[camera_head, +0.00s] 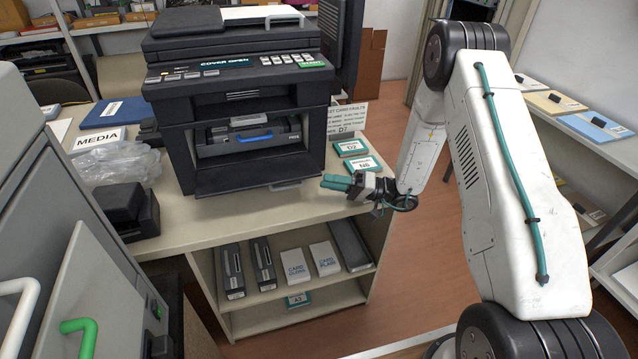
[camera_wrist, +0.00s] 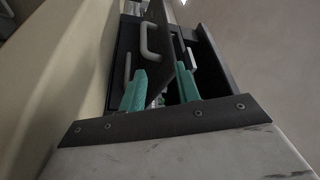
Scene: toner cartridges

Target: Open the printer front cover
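The dark printer (camera_head: 245,100) stands on the light counter, and its display reads "COVER OPEN". A blue handle (camera_head: 254,138) shows inside the bay. My gripper (camera_head: 326,183) is at the right end of the cover, with its teal fingers pointing left. In the wrist view the fingers (camera_wrist: 160,88) stand apart, with a dark panel (camera_wrist: 168,45) bearing a pale handle (camera_wrist: 150,42) ahead and partly between them. I cannot tell whether they touch it.
A tall dark panel (camera_head: 342,40) stands at the printer's right side. Labelled boxes (camera_head: 358,165) lie behind my gripper. A clear bag (camera_head: 115,163) and a black device (camera_head: 128,210) are at left. Shelves below the counter (camera_head: 250,210) hold cartridges. Floor at right is clear.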

